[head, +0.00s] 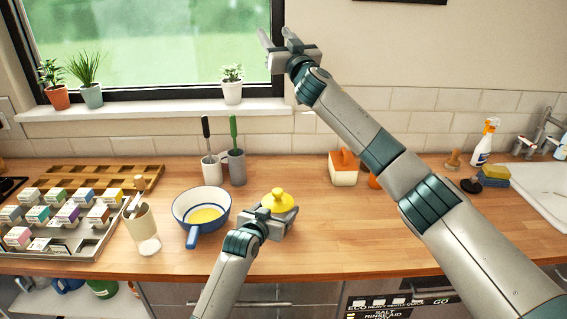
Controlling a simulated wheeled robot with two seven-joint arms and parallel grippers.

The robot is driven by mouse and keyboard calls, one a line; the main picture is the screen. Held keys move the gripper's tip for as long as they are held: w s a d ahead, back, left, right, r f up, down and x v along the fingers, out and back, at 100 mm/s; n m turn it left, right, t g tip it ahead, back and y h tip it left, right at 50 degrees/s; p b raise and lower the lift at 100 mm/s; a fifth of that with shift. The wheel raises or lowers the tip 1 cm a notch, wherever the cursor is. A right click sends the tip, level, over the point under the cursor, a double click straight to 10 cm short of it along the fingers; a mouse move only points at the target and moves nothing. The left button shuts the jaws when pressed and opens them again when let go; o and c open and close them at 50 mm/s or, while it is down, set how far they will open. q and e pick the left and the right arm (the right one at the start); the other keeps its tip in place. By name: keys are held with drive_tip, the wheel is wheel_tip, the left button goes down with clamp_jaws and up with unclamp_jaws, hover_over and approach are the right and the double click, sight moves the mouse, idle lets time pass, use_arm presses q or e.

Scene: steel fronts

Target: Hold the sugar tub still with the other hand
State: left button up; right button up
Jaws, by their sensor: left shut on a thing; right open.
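The sugar tub, as far as I can tell, is the thing with the yellow knobbed lid (279,202) on the wooden counter, right of the blue pan. Its body is mostly hidden behind my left gripper. My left gripper (272,219) is shut on the tub from the near side, low over the counter. The lid sits on top, its knob pointing up. My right gripper (277,37) is open and empty, raised high in front of the window, well above and apart from the tub.
A blue pan (187,205) with yellow contents stands just left of the tub. Two utensil holders (236,168) stand behind. The counter right of the tub (345,225) is clear.

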drive_tip(key=d+f+m+g+h, duration=0.3)
drive_tip(key=f+m+h, duration=0.15)
drive_tip(key=f, duration=0.35)
drive_tip(key=n+g+h, duration=0.2)
drive_tip(key=n+g, duration=0.2)
drive_tip(key=g, duration=0.9)
approach(277, 190)
drive_tip(key=a+v, duration=0.1)
drive_tip(key=v, duration=0.3)
drive_tip(key=shift+d+f, duration=0.2)
drive_tip(key=shift+d, duration=0.2)
drive_tip(key=shift+x, duration=6)
drive_tip(key=shift+d, duration=0.1)
clamp_jaws()
